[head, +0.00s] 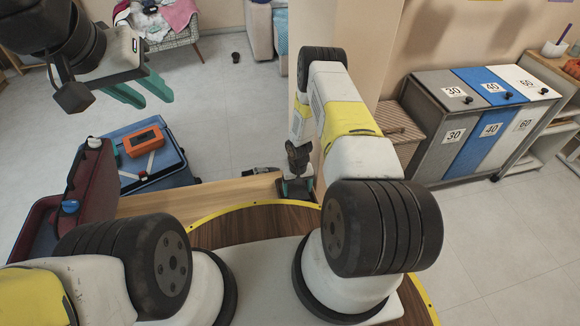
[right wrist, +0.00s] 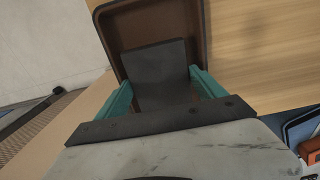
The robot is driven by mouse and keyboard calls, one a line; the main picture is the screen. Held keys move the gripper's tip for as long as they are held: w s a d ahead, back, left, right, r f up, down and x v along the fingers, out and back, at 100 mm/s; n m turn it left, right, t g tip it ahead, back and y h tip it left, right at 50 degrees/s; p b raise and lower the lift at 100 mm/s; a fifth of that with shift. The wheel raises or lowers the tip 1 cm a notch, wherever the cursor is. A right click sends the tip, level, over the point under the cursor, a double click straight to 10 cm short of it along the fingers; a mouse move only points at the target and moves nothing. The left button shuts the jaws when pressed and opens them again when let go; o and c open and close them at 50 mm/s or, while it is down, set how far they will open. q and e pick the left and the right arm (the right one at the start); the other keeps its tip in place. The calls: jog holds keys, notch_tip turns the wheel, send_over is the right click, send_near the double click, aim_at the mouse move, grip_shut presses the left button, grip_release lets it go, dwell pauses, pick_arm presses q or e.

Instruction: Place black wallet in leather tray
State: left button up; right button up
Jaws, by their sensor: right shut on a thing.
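The black wallet (right wrist: 160,72) shows in the right wrist view as a flat dark slab between the teal fingers of my right gripper (right wrist: 164,92), which is shut on it. The brown leather tray (right wrist: 122,32), with a dark rim, lies behind and around the wallet in that view. The wallet overlaps the tray; I cannot tell whether it touches the tray's floor. In the head view my right gripper (head: 297,188) points down at the wooden surface, and my own arm largely hides the wallet and tray. My left gripper (head: 146,92) is open and empty at upper left, above the floor.
The tray rests on a light wooden surface (head: 225,196). A blue case (head: 172,170) with an orange item (head: 143,140) and a dark red suitcase (head: 92,185) stand at left. Numbered bins (head: 480,120) stand at right. A chair with clothes (head: 175,25) is at the back.

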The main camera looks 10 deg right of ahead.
aim_at(297, 192)
jog(key=shift+s+a+f, duration=0.15)
jog(key=shift+f, duration=1.35)
jog(key=shift+f, duration=0.2)
jog(key=o, duration=1.1)
